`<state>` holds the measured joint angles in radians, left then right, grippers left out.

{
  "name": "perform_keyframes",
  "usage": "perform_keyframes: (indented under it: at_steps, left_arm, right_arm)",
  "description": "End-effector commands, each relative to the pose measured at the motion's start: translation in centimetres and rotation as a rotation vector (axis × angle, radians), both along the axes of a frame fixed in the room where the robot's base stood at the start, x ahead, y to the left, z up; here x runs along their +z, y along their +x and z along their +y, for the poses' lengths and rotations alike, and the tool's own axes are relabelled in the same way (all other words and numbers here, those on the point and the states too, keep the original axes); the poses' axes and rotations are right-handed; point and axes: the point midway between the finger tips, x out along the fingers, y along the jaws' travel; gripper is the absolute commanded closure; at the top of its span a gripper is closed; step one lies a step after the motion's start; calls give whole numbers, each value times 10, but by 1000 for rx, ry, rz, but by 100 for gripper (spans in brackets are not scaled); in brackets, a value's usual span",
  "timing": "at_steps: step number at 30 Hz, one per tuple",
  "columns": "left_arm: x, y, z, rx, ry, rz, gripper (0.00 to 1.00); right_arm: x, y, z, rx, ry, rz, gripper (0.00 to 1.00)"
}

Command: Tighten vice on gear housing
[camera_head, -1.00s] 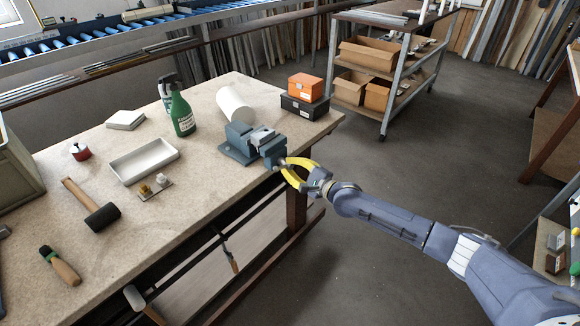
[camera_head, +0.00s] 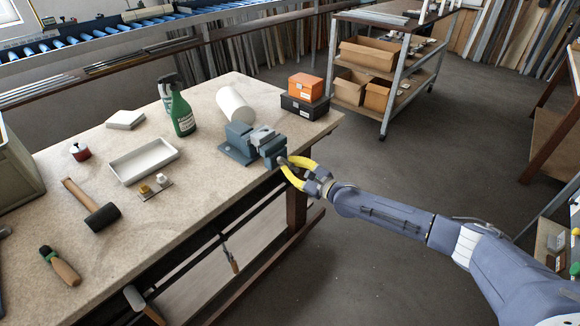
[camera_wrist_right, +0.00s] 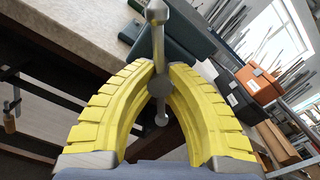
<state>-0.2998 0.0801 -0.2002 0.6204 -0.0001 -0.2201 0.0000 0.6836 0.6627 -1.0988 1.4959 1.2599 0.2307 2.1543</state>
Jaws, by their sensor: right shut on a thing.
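The blue-grey vice (camera_head: 238,145) stands at the bench's right front edge. A light grey metal piece (camera_head: 262,135) sits at its jaws, probably the gear housing; I cannot tell how tightly it is held. My right gripper (camera_head: 285,163), with yellow fingers, is at the vice's front, shut on the vice handle. In the right wrist view the steel handle bar (camera_wrist_right: 157,45) with a ball end stands between the fingertips, in front of the round screw end (camera_wrist_right: 160,82). The fingertips hide part of the screw. My left gripper is not in view.
An orange box (camera_head: 306,87) on a black box (camera_head: 305,107) and a white cylinder (camera_head: 234,104) stand behind the vice.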

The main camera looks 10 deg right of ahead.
Motion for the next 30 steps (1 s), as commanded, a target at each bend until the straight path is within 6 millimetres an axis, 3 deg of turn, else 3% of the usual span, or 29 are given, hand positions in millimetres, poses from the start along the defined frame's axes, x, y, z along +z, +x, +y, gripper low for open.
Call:
perform_keyframes:
  at_steps: [2,3,11,22,30]
  left_arm:
    - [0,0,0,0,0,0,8]
    - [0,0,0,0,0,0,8]
    - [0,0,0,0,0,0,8]
    - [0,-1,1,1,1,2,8]
    - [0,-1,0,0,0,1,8]
  right_arm:
    - [0,0,0,1,1,-1,100]
    - [0,0,0,1,1,-1,83]
    - [0,0,0,1,-1,-2,53]
    - [-1,-5,-4,0,-2,0,53]
    - [-1,-39,-29,1,-3,1,53]
